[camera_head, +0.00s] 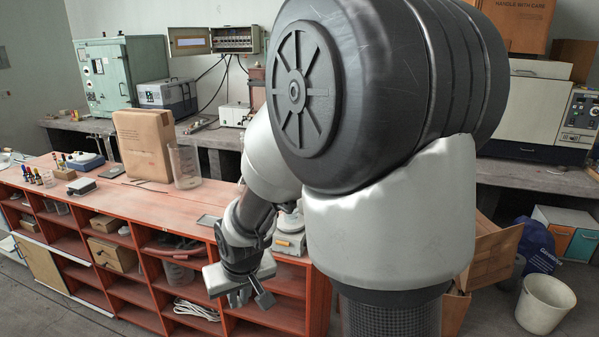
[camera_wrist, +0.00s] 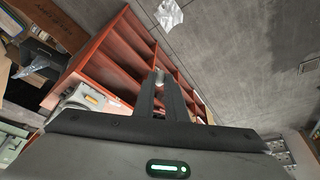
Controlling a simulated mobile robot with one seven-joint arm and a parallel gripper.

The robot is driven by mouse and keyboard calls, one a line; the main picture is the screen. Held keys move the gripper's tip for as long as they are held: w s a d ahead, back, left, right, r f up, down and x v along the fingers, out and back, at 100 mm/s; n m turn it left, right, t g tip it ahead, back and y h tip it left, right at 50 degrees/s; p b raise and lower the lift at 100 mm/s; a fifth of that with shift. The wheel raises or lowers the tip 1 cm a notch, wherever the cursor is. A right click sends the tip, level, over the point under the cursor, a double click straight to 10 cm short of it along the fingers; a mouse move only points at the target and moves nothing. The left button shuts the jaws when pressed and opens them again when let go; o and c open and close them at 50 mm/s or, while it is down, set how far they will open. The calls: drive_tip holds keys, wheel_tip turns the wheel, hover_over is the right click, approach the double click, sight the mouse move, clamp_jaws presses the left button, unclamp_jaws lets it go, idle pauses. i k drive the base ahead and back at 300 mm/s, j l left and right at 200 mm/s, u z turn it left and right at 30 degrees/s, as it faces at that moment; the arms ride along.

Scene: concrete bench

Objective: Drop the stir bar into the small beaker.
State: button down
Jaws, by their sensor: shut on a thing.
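My gripper (camera_head: 248,298) hangs low in front of the open shelves, below the bench top. In the wrist view my gripper (camera_wrist: 165,88) has its two dark fingers close together, with a small pale piece, apparently the stir bar (camera_wrist: 160,75), at their tips. The stir bar cannot be made out in the head view. A clear glass beaker (camera_head: 184,168) stands upright on the red bench top, beside a brown paper package, apart from my gripper. I cannot tell whether it is the small beaker; my arm hides part of the bench top.
The brown package (camera_head: 145,143) stands left of the glass. A small grey tray (camera_head: 208,220) lies near the front edge. The red shelf unit (camera_head: 140,292) holds boxes, a glass vessel and a white cable coil. A white bin (camera_head: 544,303) stands on the floor at right.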

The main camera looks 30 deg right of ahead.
sight(291, 220)
drive_tip(key=i+l, duration=0.3)
drive_tip(key=i+l+u, duration=0.1)
drive_tip(key=i+l, duration=0.15)
drive_tip(key=l, duration=0.2)
drive_tip(key=i+l, duration=0.3)
drive_tip(key=l+u, duration=0.05)
